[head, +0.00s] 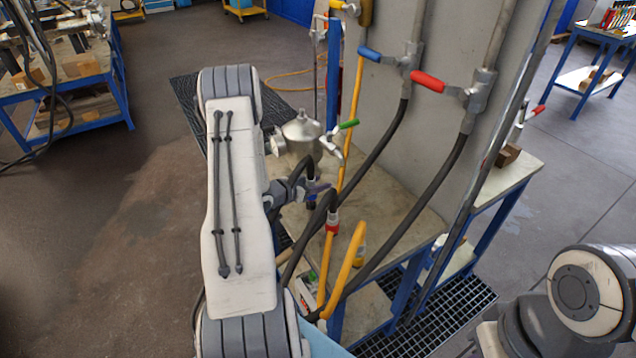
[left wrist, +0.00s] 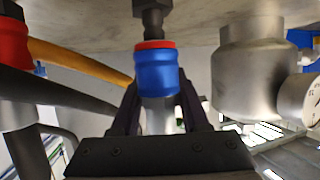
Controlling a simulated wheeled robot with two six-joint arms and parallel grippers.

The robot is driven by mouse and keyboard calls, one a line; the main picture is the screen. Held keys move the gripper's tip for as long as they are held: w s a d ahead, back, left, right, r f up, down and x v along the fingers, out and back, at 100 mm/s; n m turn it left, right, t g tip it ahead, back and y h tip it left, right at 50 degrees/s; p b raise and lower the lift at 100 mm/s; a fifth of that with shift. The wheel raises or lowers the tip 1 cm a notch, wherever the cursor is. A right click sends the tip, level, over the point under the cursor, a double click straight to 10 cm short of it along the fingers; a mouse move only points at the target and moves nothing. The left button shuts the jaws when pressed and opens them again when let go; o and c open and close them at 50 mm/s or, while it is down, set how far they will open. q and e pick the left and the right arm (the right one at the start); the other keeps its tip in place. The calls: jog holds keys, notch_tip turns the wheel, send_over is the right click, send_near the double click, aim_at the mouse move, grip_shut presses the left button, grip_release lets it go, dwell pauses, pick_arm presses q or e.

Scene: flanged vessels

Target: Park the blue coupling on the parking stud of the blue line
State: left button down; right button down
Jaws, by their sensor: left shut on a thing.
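The blue coupling (left wrist: 157,75) has a red ring at one end and sits between the fingers of my left gripper (left wrist: 158,98), which is shut on it. A dark hexagonal fitting (left wrist: 152,20) lies in line with the red-ringed end. The two look very close or touching; I cannot tell whether they are joined. In the head view my left gripper (head: 316,188) is beside the metal vessel (head: 300,133), among black hoses that hide most of the coupling. My right gripper is out of view.
The vessel (left wrist: 250,75) and its gauge (left wrist: 302,98) are close to the right of the coupling in the left wrist view. A red coupling (head: 332,224) and black hoses crowd the near side. A grey panel with blue-handled (head: 370,54) and red-handled (head: 428,82) valves stands behind.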

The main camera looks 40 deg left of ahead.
pick_arm(q)
jog(key=shift+f+b, duration=0.9)
jog(key=shift+f, duration=0.3)
jog(key=shift+c, duration=1.6)
grip_release()
jog(key=shift+s, duration=0.1)
jog(key=b+v, duration=0.1)
jog(key=v, duration=0.8)
jog(key=shift+s+a+r, duration=0.15)
jog(key=shift+r, duration=0.05)
jog(key=shift+s+r, duration=0.15)
jog(key=shift+s, duration=0.25)
jog(key=shift+c, duration=0.3)
